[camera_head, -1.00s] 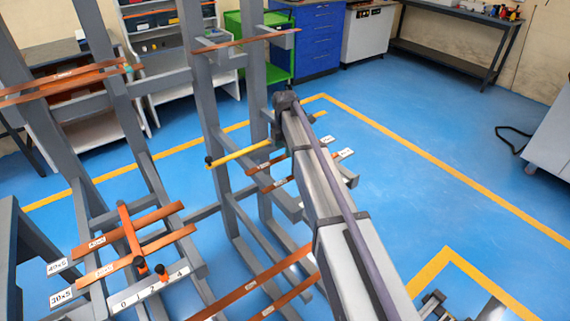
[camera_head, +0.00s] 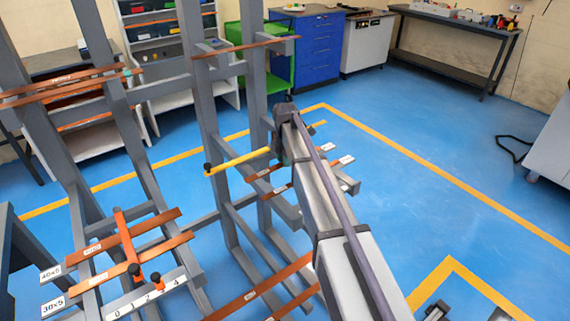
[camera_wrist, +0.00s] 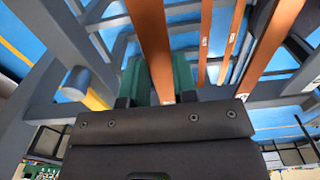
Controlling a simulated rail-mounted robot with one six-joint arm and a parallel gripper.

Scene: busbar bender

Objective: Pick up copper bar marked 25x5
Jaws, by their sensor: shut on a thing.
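In the wrist view, the two green fingers of my gripper (camera_wrist: 159,75) stand on either side of a copper bar (camera_wrist: 150,35) and are shut on it. A small pale mark shows at the bar's near end, too small to read, so I cannot confirm 25x5. In the head view my arm hides the gripper. Copper bars (camera_head: 265,172) with small white labels rest on the grey rack (camera_head: 215,110) beside my arm; those labels are unreadable. In the wrist view another wide copper bar (camera_wrist: 270,50) lies to the right of the gripped one.
Copper bars (camera_head: 95,247) lie at the lower left near labels 40x5 (camera_head: 51,272) and 30x5 (camera_head: 53,304). A yellow rod (camera_head: 240,160) with a black end juts from the rack close to my arm. Blue floor to the right is open.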

